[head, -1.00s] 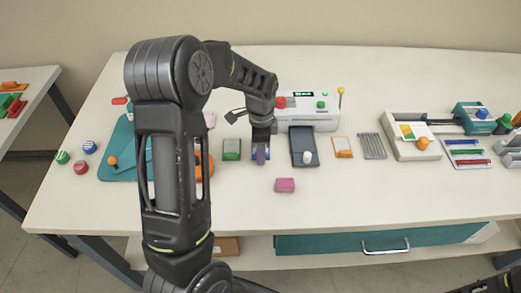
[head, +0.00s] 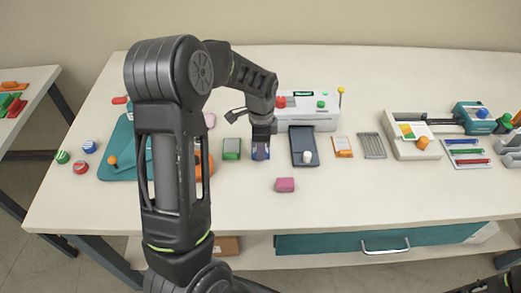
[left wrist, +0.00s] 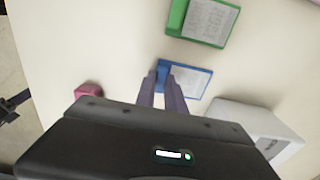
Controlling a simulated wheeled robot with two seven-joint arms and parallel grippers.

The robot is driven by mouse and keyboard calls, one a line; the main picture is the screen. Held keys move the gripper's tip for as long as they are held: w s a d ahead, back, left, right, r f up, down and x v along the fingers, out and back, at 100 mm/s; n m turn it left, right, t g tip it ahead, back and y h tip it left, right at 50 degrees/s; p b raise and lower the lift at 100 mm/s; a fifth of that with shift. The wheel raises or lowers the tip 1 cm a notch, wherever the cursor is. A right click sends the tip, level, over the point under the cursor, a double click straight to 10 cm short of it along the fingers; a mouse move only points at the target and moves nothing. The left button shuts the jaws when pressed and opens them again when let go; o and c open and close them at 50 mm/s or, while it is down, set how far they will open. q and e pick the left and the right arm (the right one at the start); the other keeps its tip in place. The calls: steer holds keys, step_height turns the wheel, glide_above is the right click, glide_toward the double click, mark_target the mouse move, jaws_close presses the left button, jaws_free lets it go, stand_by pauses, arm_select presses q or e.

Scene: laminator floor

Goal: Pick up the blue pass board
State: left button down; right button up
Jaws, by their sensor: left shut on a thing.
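The blue pass board (head: 261,155) is a small blue piece with a pale printed face. In the head view it is at the tip of my left gripper (head: 261,143), partly hidden by it. In the left wrist view the fingers (left wrist: 162,84) are shut on a blue raised part at the left end of the board (left wrist: 190,80). The printed face lies to the right of the fingers. I cannot tell whether the board is clear of the table. My right gripper is not seen; only a dark piece of my right arm shows at the lower right corner.
A green board (head: 231,149) stands close left and a dark tray (head: 304,147) close right. The white laminator (head: 310,118) is behind. A pink block (head: 285,185) lies in front. An orange board (head: 342,147) is further right. The front of the table is mostly clear.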

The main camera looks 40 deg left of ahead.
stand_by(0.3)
arm_select(q)
step_height(320, 180, up, 10)
steer(key=b, duration=0.1)
stand_by(0.4)
stand_by(0.5)
